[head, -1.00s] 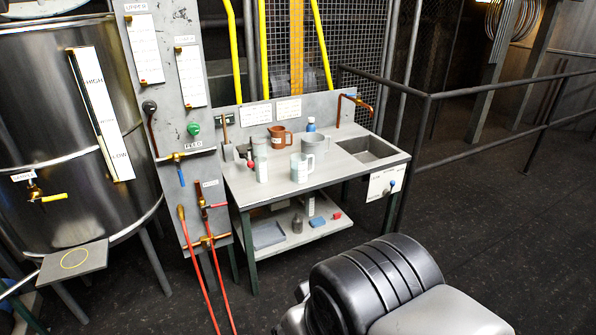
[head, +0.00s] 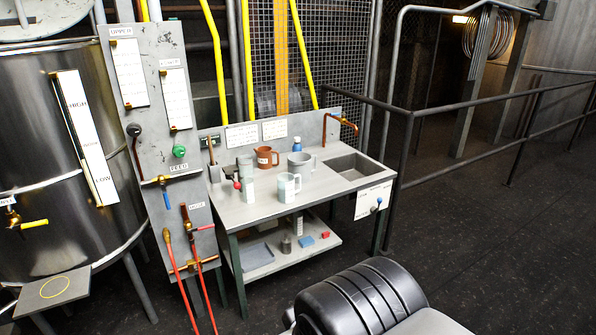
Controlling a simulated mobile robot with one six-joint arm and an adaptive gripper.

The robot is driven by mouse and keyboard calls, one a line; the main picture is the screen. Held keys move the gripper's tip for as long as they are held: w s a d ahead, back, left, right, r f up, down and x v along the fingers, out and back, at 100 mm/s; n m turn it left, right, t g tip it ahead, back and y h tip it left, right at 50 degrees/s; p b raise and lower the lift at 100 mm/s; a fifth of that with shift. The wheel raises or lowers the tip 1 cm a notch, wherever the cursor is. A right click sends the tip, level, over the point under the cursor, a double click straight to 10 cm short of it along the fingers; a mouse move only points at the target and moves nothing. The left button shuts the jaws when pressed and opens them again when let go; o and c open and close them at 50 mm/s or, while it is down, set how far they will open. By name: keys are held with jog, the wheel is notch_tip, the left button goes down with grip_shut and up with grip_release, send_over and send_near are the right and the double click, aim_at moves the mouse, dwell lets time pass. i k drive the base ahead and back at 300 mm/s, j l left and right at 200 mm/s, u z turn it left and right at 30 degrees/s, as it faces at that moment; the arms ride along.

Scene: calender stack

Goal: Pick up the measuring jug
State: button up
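A pale, translucent jug with a handle on its right (head: 288,187) stands upright near the front edge of the grey bench (head: 330,186); it looks like the measuring jug. A larger grey jug (head: 301,166) stands behind it, and a brown-red jug (head: 264,158) stands further back left. Part of my own arm shows at the bottom of the head view, well in front of the bench. My gripper is not in view.
Pale cylinders (head: 247,190) and a red-topped item stand left of the jug. A blue-capped bottle (head: 297,145) is behind. The sink (head: 354,166) and copper tap (head: 343,123) are at right. A railing (head: 407,140) runs right of the bench. Dark floor lies open in front.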

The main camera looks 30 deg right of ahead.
aim_at(290, 187)
jog(key=i+l+z, duration=0.2)
jog(key=i+l, duration=0.2)
jog(key=i+l+z, duration=0.2)
jog(key=i+l, duration=0.2)
jog(key=i+l+z, duration=0.25)
jog(key=i+l, duration=0.2)
jog(key=i+l+z, duration=0.2)
jog(key=i, duration=0.25)
jog(key=i+l+z, duration=0.2)
jog(key=i, duration=0.3)
